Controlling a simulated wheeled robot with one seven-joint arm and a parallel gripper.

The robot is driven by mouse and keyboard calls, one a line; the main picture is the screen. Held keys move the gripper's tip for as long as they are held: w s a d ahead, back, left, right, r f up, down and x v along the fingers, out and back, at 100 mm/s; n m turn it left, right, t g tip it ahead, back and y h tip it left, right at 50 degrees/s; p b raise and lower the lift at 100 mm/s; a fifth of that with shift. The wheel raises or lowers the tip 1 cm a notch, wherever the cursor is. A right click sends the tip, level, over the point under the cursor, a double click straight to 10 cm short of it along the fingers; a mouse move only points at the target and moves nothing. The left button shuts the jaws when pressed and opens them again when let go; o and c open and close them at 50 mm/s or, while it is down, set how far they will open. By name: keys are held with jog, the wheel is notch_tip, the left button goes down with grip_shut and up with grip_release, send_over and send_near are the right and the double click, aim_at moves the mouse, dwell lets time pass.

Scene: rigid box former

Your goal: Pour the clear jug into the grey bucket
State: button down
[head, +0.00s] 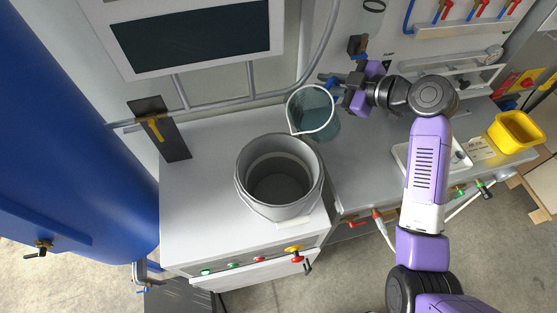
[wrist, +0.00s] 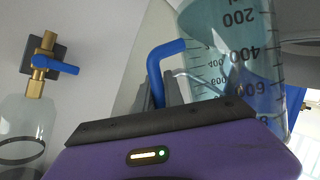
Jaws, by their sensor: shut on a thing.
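The clear jug (head: 322,117) has a pale rim, a blue handle and a bluish tint. My gripper (head: 343,92) is shut on its handle at the jug's upper right. In the wrist view the jug (wrist: 232,45) shows its printed scale, and the blue handle (wrist: 157,65) runs down between the fingers (wrist: 168,92). The grey bucket (head: 276,213) stands upright on the grey cabinet, and its inside looks dark. The jug is just behind and right of the bucket's rim. I cannot tell its exact height or how much liquid it holds.
A blue tank (head: 70,130) stands at left. A screen panel (head: 190,40) and pipes back the cabinet top (head: 205,165). A yellow bin (head: 516,133) and a white tray (head: 402,156) are on the right bench. A brass valve with blue lever (wrist: 45,65) is above clear glassware.

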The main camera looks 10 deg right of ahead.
aim_at(317, 99)
jog(key=shift+s+a+r+n+p, duration=0.15)
jog(key=shift+s+a+r+p, duration=0.1)
jog(key=shift+r, duration=0.2)
jog(key=shift+s+a+r+n+p, duration=0.15)
jog(key=shift+a+r, duration=0.1)
jog(key=shift+r, duration=0.2)
jog(key=shift+s+a+n+t+h, duration=0.15)
jog(key=shift+a+n+t+h, duration=0.15)
jog(key=shift+n+h, duration=0.1)
jog(key=shift+s+a+r+n+t+h+b, duration=0.35)
jog(key=shift+a+r+n+t+b, duration=0.1)
jog(key=shift+r+n, duration=0.2)
